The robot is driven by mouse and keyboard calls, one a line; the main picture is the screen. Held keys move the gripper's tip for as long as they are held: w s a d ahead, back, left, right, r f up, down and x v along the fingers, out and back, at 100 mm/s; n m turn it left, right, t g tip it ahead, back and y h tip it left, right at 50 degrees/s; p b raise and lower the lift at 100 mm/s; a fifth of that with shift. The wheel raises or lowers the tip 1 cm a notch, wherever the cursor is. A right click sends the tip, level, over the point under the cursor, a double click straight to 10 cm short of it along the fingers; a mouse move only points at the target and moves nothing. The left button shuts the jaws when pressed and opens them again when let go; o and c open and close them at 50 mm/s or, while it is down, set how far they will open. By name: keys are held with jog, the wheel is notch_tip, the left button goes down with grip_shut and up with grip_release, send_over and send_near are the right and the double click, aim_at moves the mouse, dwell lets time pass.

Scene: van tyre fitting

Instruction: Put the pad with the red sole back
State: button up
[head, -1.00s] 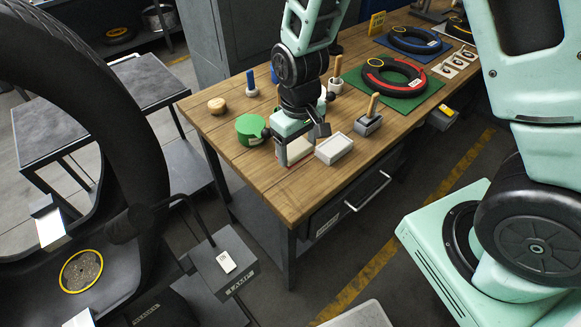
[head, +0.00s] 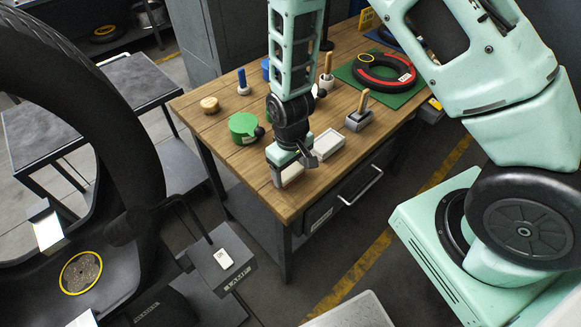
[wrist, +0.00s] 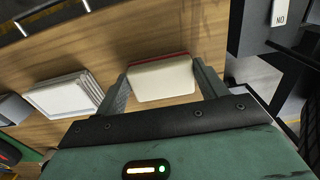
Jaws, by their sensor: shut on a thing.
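My gripper (head: 288,172) points down over the near left part of the wooden bench. It is shut on the pad with the red sole. The cream body of the pad (wrist: 162,82) sits between both fingers in the wrist view, with a thin red strip along its far edge. In the head view the pad (head: 292,176) shows as a pale block under the gripper, its red hidden. I cannot tell whether it touches the bench. A shallow white tray (head: 328,144) lies just right of the gripper; it also shows in the wrist view (wrist: 65,97).
A red and black tyre (head: 384,72) lies on a green mat. A large tyre (head: 110,100) stands left.

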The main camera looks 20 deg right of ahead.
aim_at(290, 171)
jog(key=shift+f, duration=0.1)
jog(key=o, duration=0.5)
jog(key=shift+f, duration=0.1)
jog(key=o, duration=0.4)
jog(key=shift+o, duration=0.2)
notch_tip(290, 171, up, 12)
jog(key=b, duration=0.2)
jog(key=s+a+r+n, duration=0.2)
jog(key=s+r, duration=0.4)
jog(key=s, duration=0.3)
jog(key=s+a+r+n, duration=0.2)
jog(key=s+a+r, duration=0.2)
jog(key=s, duration=0.6)
notch_tip(290, 171, up, 2)
jog(key=shift+a+r+y, duration=0.1)
jog(key=shift+a+y, duration=0.2)
